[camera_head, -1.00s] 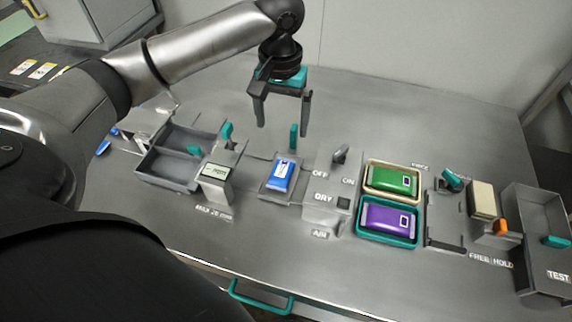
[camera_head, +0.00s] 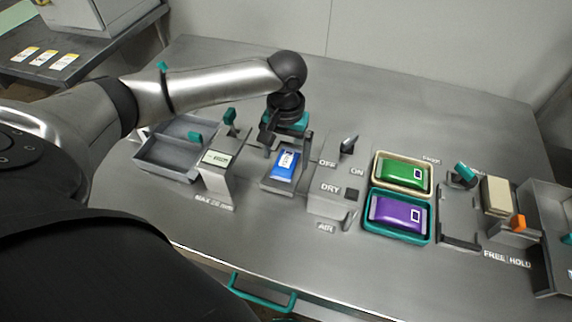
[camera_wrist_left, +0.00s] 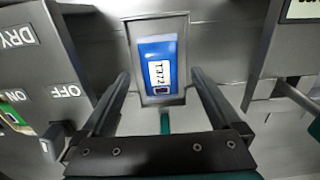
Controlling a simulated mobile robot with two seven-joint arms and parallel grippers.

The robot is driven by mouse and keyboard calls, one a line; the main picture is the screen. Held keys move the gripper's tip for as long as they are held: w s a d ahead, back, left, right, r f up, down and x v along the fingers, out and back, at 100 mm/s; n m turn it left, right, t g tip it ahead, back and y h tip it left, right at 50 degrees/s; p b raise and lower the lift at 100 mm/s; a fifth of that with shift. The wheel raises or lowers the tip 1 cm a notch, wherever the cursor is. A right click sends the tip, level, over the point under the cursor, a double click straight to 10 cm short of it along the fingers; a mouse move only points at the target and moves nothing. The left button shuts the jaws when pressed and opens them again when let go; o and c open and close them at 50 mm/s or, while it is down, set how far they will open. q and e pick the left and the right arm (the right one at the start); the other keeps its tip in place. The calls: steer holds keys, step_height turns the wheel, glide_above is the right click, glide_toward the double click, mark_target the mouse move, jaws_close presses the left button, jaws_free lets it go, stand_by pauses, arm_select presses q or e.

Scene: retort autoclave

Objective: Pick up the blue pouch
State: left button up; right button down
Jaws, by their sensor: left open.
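The blue pouch (camera_head: 286,164) lies in a small grey tray between the display stand and the OFF/ON box. It has a white label, which reads T372 or similar in the left wrist view (camera_wrist_left: 158,62). My left gripper (camera_head: 283,148) is above the back end of the pouch. In the left wrist view its two fingers (camera_wrist_left: 160,85) are spread, one to each side of the pouch, with nothing between them gripped. Whether the fingertips are level with the pouch is hard to tell. My right gripper is not in view.
The display stand (camera_head: 216,178) is close on the left, the OFF/ON and DRY/AIR box (camera_head: 331,188) close on the right. A green pouch (camera_head: 403,174) and a purple pouch (camera_head: 399,213) lie in trays further right. A grey two-part bin (camera_head: 163,166) stands left. The front of the table is clear.

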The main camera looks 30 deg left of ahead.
arm_select(q)
steer(key=shift+f, duration=0.95)
steer(key=shift+r, duration=0.1)
steer(key=c, duration=1.5)
steer(key=shift+o, duration=0.2)
steer(key=shift+r, duration=0.1)
